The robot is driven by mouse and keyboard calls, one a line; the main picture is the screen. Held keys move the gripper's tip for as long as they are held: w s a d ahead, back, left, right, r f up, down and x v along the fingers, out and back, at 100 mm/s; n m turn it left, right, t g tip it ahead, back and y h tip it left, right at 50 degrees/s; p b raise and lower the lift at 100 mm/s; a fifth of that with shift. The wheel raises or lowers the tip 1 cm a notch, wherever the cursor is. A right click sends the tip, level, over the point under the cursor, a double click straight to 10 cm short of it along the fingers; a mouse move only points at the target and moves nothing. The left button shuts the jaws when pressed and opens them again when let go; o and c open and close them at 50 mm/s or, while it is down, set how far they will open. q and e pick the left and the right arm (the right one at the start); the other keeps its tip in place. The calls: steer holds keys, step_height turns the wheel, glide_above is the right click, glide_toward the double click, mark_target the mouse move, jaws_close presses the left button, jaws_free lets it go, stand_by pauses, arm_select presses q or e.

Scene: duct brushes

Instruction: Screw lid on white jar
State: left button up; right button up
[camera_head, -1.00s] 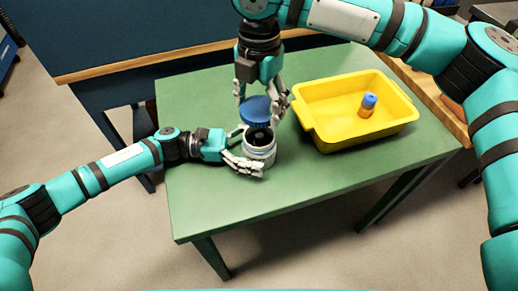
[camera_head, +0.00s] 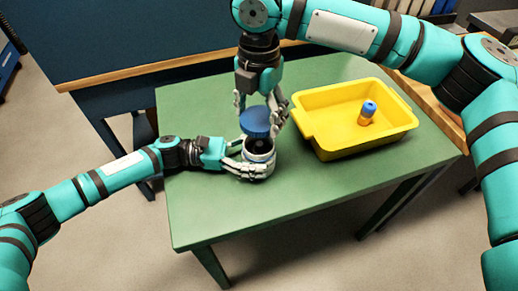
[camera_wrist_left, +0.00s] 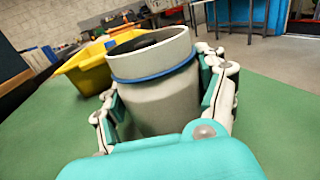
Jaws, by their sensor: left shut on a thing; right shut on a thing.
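The white jar (camera_head: 262,170) stands upright on the green table (camera_head: 225,215) with its dark mouth open. It fills the middle of the left wrist view (camera_wrist_left: 155,95), where a blue ring circles its neck. My left gripper (camera_head: 246,168) is shut around the jar, with fingers on both sides of it. The blue lid (camera_head: 256,122) is held by my right gripper (camera_head: 263,118), which points down from above. The lid is above the jar's mouth and slightly to its left and back in the head view. A dark gap shows between lid and jar.
A yellow bin (camera_head: 325,150) stands on the table right of the jar, holding a small orange bottle with a blue cap (camera_head: 367,113). The front and left of the table are clear. A dark blue bench stands behind.

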mark_target(259, 144)
steer(key=shift+f, duration=2.25)
steer(key=shift+f, duration=0.1)
steer(key=shift+f, duration=0.8)
steer(key=shift+f, duration=0.55)
